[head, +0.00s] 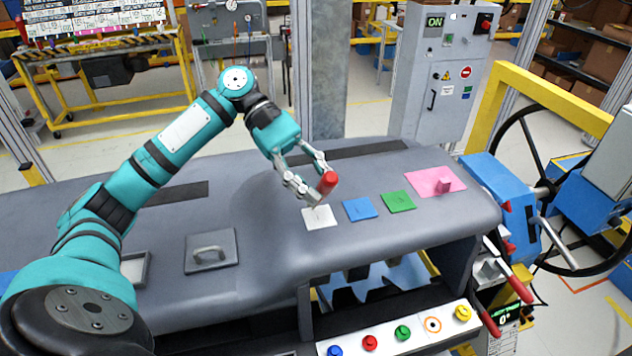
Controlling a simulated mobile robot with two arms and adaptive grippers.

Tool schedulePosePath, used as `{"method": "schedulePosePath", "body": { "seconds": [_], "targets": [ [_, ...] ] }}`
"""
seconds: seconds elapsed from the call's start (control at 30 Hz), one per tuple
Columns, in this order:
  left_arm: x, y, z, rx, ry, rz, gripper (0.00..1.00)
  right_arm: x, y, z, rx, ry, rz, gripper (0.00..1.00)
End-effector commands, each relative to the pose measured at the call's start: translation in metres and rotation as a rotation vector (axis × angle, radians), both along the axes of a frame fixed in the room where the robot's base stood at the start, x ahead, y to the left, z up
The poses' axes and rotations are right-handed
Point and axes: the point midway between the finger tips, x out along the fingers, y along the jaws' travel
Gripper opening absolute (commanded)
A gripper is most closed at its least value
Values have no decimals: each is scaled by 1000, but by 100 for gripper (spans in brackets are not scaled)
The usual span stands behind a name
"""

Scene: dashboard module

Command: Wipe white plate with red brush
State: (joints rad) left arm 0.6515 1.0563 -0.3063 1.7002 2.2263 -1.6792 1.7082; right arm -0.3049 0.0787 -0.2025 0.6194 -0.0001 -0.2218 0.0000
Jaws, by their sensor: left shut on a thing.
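My left gripper (312,183) is shut on a red cylindrical thing, the red brush (328,182), above the dashboard. The brush is tilted, and its lower end sits close to the white plate (319,218). I cannot tell whether the brush touches the plate. The white plate is a small flat square on the grey dashboard (262,255), in the middle of the view. The gripper's fingers hide part of the area just behind the plate. My right gripper is not in view.
A blue plate (360,209), a green plate (398,201) and a pink plate (435,181) with a pink block lie to the right of the white one. A grey handled panel (211,251) lies to the left. Coloured buttons (403,332) line the front edge. A steering wheel (531,140) stands at right.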

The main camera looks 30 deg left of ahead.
Motion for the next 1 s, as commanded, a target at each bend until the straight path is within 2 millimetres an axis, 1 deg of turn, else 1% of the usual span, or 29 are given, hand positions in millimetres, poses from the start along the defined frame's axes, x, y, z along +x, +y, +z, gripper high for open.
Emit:
{"method": "schedulePosePath", "body": {
  "seconds": [0.27,0.77,0.87,1.0],
  "targets": [
    [0,0,-1,0,0,0,0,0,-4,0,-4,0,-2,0],
    [0,0,-11,0,0,0,0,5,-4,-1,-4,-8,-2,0],
    [-1,-1,-10,0,0,-1,0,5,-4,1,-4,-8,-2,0],
    [-9,-9,-8,2,2,-2,0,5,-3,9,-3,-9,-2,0]
  ]
}}
